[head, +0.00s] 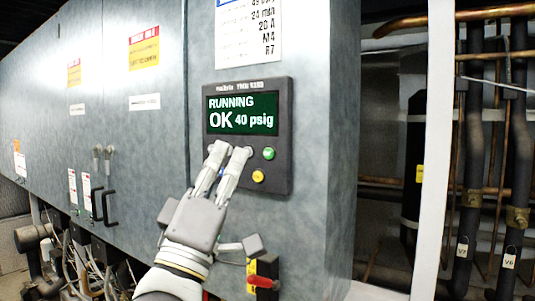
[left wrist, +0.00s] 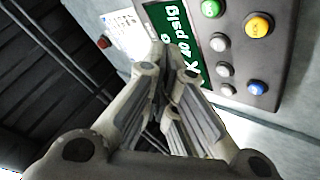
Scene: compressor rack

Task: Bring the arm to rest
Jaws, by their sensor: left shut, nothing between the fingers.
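My left gripper (head: 230,150) is shut and empty. In the head view it is raised in front of the lower part of a dark control panel and covers some of its buttons; I cannot tell whether it touches the panel. In the left wrist view its closed fingers (left wrist: 165,60) point toward the panel (left wrist: 290,50). The panel's green screen (head: 242,114) reads "RUNNING OK 40 psig". A green button (head: 268,154) and a yellow button (head: 258,176) show beside the fingers. My right gripper is in neither view.
A grey cabinet (head: 130,170) fills the left and middle, with a black door handle (head: 108,206). Dark vertical pipes (head: 472,150) and copper lines stand at the right. Hoses and cables (head: 85,265) lie at lower left.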

